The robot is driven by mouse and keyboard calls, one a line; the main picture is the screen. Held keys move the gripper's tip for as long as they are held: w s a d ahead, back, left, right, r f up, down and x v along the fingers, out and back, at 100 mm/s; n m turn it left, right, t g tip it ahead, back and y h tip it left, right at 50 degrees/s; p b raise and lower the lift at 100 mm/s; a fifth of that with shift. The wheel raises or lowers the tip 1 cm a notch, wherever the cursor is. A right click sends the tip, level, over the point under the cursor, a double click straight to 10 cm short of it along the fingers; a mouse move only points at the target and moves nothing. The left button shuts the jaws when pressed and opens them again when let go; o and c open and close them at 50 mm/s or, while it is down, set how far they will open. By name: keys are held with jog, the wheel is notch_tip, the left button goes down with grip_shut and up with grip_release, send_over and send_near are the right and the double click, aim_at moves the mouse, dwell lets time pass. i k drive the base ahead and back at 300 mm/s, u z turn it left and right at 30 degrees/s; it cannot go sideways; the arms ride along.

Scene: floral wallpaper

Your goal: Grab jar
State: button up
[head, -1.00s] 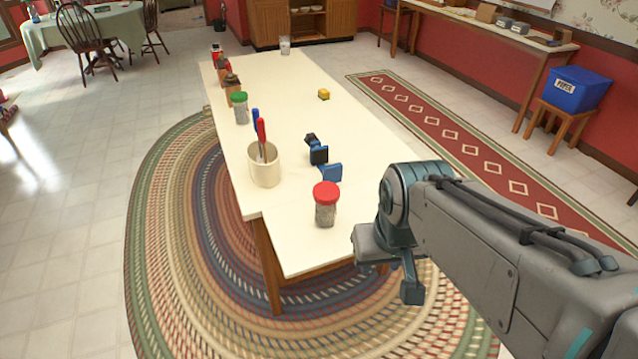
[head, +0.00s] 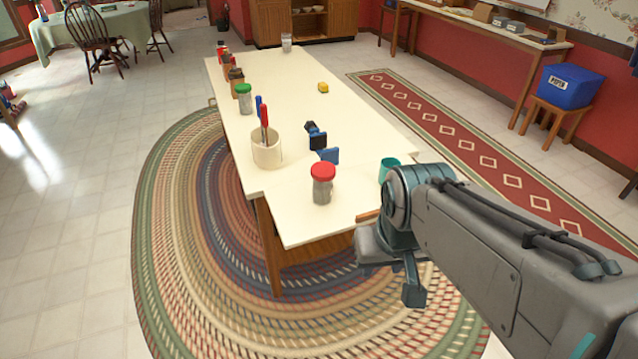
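A clear jar with a red lid (head: 322,185) stands upright near the front end of the long white table. A second jar with a green lid (head: 244,98) stands upright farther back along the table's left edge. My gripper (head: 408,282) hangs right of the table's front end, to the right of and nearer than the red-lidded jar, apart from it. One finger shows, pointing down; the rest is hidden, so its opening is unclear. Nothing is visible in it.
A teal cup (head: 388,167) is partly behind my arm. Open floor lies left.

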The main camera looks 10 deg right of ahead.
aim_at(322, 193)
jog(key=k, duration=0.9)
jog(key=u, duration=0.8)
jog(key=i, duration=1.8)
jog(key=z, duration=1.15)
jog(key=i, duration=0.45)
jog(key=z, duration=0.35)
